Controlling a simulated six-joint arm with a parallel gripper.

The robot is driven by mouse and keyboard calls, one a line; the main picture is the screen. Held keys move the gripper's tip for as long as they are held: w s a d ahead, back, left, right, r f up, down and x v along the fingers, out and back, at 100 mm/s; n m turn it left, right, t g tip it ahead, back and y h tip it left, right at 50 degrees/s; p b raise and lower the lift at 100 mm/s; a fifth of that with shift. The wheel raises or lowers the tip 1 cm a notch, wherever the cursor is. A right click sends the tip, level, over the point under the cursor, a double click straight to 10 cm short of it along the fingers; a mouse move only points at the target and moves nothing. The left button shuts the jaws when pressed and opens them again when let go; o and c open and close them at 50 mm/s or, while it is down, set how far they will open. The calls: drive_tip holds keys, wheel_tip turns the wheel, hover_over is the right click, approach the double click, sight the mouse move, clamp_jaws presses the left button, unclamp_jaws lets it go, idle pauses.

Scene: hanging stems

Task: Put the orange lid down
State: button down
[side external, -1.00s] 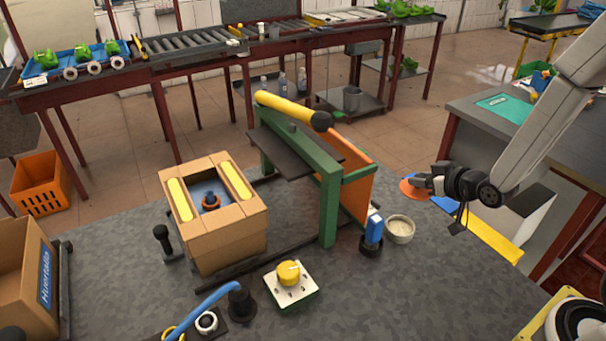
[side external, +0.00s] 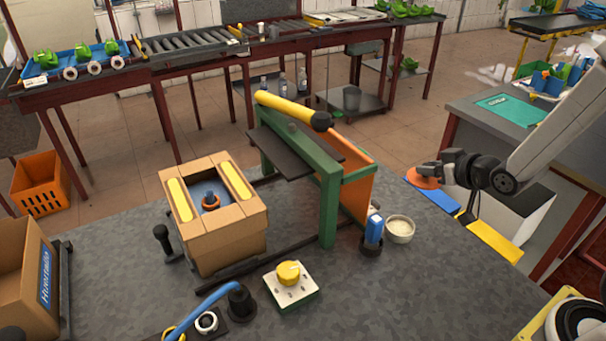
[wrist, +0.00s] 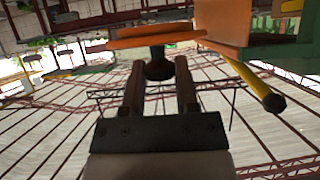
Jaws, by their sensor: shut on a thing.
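The orange lid (side external: 424,178) is a flat disc at the right side of the side view, near the far end of a blue strip. In the wrist view the lid (wrist: 150,36) shows nearly edge-on, with a dark knob (wrist: 158,70) between the fingertips. My gripper (side external: 441,169) is shut on the lid by this knob, and it also shows in the wrist view (wrist: 160,78). The lid looks held in the air, but its height above the surface is hard to tell.
A blue strip (side external: 433,195) and a yellow strip (side external: 488,238) lie at the worktop's right edge. A white bowl (side external: 400,229) and a blue upright item (side external: 374,230) stand left of them. A green frame with an orange panel (side external: 357,190) stands further left, beside a cardboard box (side external: 230,235).

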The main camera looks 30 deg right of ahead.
wheel_tip(320, 180, up, 14)
drive_tip(key=s+a+n+g+y, duration=0.1)
drive_tip(key=a+n+g+y, duration=0.95)
drive_tip(key=a, duration=1.15)
wheel_tip(320, 180, down, 19)
drive_tip(key=n+t, duration=0.3)
drive_tip(key=shift+d+r+y, duration=0.15)
drive_tip(key=shift+y, duration=0.2)
drive_tip(key=shift+f, duration=2.2)
drive_tip(key=shift+f, duration=0.1)
drive_tip(key=shift+f, duration=1.7)
